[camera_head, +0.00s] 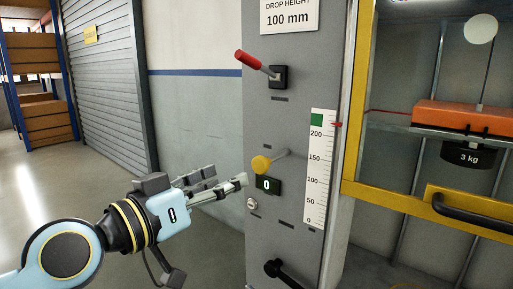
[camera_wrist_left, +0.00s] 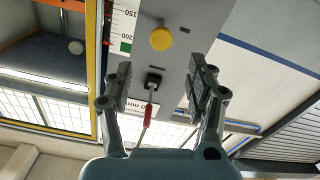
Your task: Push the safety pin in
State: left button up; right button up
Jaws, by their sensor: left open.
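The safety pin, a yellow round knob (camera_head: 262,164) on a short grey shaft, sticks out of the grey machine column (camera_head: 283,120). The knob also shows in the left wrist view (camera_wrist_left: 161,39), beyond and between my fingertips. My left gripper (camera_head: 226,181) is just left of and slightly below the knob in the head view. It is open, with nothing between its fingers, and they appear apart from the knob. Its two fingers also show in the left wrist view (camera_wrist_left: 160,80). My right gripper is in neither view.
A red-handled lever (camera_head: 257,65) is above the knob, and a black handle (camera_head: 284,272) below. A counter display (camera_head: 268,184) reading 0 sits beside the knob. A height scale (camera_head: 319,170) and a yellow-framed cage (camera_head: 353,110) are to the right. Open floor lies left.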

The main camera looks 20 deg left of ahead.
aim_at(258, 165)
pick_arm(q)
jog(key=p+x, duration=0.1)
jog(key=x, duration=0.9)
jog(key=shift+w+f, duration=0.15)
jog(key=shift+f, duration=0.05)
grip_shut()
